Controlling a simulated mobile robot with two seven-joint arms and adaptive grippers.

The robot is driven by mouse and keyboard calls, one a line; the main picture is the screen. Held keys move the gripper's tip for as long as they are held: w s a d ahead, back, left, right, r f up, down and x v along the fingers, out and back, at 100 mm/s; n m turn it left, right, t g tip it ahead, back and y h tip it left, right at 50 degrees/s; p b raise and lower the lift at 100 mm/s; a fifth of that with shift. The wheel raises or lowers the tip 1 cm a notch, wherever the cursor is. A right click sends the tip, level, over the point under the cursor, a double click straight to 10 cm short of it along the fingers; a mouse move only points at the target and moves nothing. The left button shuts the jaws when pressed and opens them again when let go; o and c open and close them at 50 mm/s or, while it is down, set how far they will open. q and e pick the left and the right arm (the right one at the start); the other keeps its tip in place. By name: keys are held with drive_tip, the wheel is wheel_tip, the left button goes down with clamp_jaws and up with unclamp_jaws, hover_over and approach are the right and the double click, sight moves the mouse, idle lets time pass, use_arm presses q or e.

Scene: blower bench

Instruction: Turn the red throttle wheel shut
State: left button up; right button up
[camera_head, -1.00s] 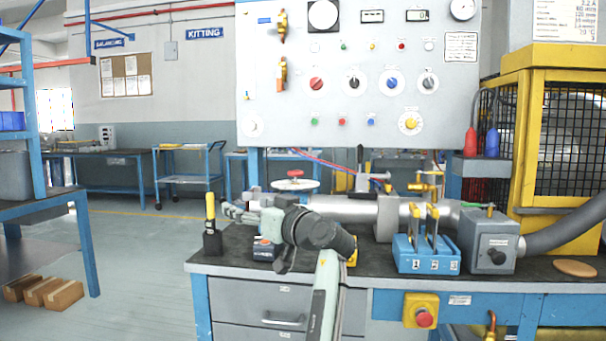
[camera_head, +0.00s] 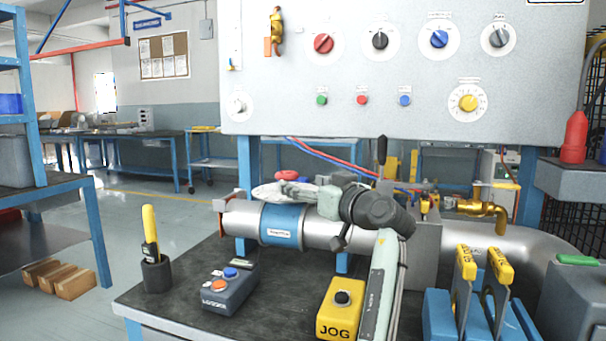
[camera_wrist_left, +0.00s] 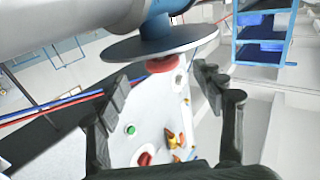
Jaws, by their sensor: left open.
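The red throttle wheel (camera_head: 287,174) sits above a pale round disc (camera_head: 268,192) on the big metal pipe (camera_head: 320,230). My left gripper (camera_head: 290,188) is at the wheel and covers part of the disc in the head view. In the left wrist view, the red wheel (camera_wrist_left: 165,64) shows under the grey disc (camera_wrist_left: 160,43), in line with the gap between the open fingers of my left gripper (camera_wrist_left: 162,84). The fingers stand on either side with space around the wheel; I cannot tell their depth to it. My right gripper is not in view.
On the bench stand a dark holder with a yellow-handled tool (camera_head: 157,274), a button box (camera_head: 230,289), a yellow JOG box (camera_head: 340,310) and a blue block with yellow-topped levers (camera_head: 440,315). A control panel (camera_head: 330,75) rises behind the pipe.

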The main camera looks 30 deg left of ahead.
sight(292, 179)
use_arm(q)
drive_tip(key=shift+w+a+r, duration=0.1)
drive_tip(key=shift+w+a, duration=0.05)
drive_tip(key=shift+a, duration=0.15)
drive_tip(key=p+x, duration=0.1)
drive_tip(key=x, duration=0.5)
drive_tip(key=shift+s+a, duration=0.1)
drive_tip(key=shift+s, duration=0.1)
drive_tip(key=shift+w+a, duration=0.25)
drive_tip(key=shift+a, duration=0.2)
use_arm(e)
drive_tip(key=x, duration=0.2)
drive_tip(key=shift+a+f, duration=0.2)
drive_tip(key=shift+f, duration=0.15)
use_arm(q)
drive_tip(key=c, duration=1.2)
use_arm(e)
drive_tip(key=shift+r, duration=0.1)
